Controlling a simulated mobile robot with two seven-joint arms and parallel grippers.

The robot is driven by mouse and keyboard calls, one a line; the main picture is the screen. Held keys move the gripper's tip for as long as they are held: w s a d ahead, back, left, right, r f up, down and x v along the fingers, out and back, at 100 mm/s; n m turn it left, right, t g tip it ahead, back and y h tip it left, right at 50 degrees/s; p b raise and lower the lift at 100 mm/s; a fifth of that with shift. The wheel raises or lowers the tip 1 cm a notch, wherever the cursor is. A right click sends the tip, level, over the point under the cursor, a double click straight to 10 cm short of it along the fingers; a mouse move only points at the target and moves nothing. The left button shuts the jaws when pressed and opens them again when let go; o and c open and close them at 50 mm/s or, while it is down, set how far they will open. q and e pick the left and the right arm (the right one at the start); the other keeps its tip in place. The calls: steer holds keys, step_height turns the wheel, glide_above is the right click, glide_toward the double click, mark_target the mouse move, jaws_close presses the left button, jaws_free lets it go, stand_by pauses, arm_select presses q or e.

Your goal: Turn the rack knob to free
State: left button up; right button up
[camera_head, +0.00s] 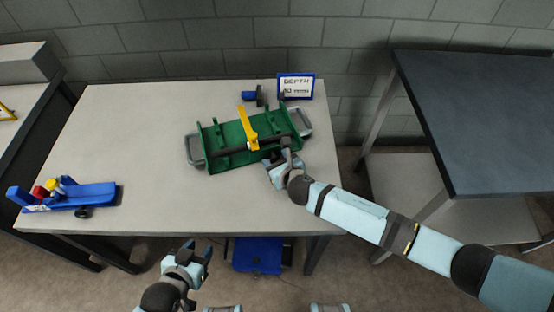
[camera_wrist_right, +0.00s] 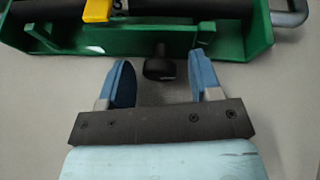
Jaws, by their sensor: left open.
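The green rack (camera_head: 228,148) lies on the pale table, with a yellow lever (camera_head: 247,128) standing up and a dark bar along it. Its front side also shows in the right wrist view (camera_wrist_right: 235,42). A black knob (camera_wrist_right: 160,67) sticks out from that front side. My right gripper (camera_wrist_right: 160,76) is open, its blue fingers either side of the knob's outer end with gaps on both sides. In the head view the right gripper (camera_head: 272,163) is at the rack's front right and hides the knob. My left gripper (camera_head: 202,249) is open and empty in front of the table.
A blue device (camera_head: 85,195) with red and yellow parts is on the table's left. A depth sign (camera_head: 296,86) and a small blue-and-black item (camera_head: 251,96) stand behind the rack. A dark-topped table (camera_head: 485,120) is at right. The table front is clear.

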steer(key=p+v, duration=0.1)
steer(key=v, duration=1.3)
steer(key=shift+w, duration=0.1)
